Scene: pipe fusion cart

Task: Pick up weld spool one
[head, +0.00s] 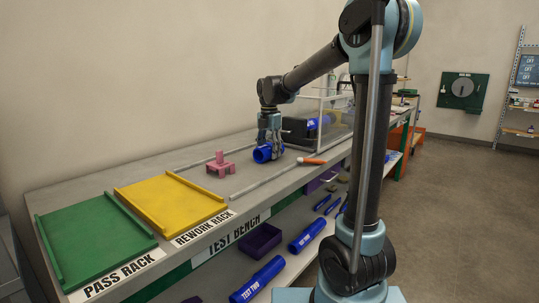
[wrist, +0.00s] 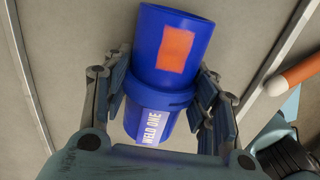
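Weld spool one (wrist: 158,90) is a blue pipe piece with a collar, an orange patch and a white "WELD ONE" label. In the wrist view it lies lengthwise between the two fingers of my gripper (wrist: 161,92), whose pads press against both sides near the collar. In the head view the spool (head: 262,154) shows below my gripper (head: 269,143), low over the grey bench between two rails. I cannot tell whether it rests on the bench or is just clear of it.
A pink fixture (head: 220,164) stands to the left, with the yellow rework rack (head: 172,201) and green pass rack (head: 95,240) beyond. Other blue spools (head: 307,235) lie on the lower shelf.

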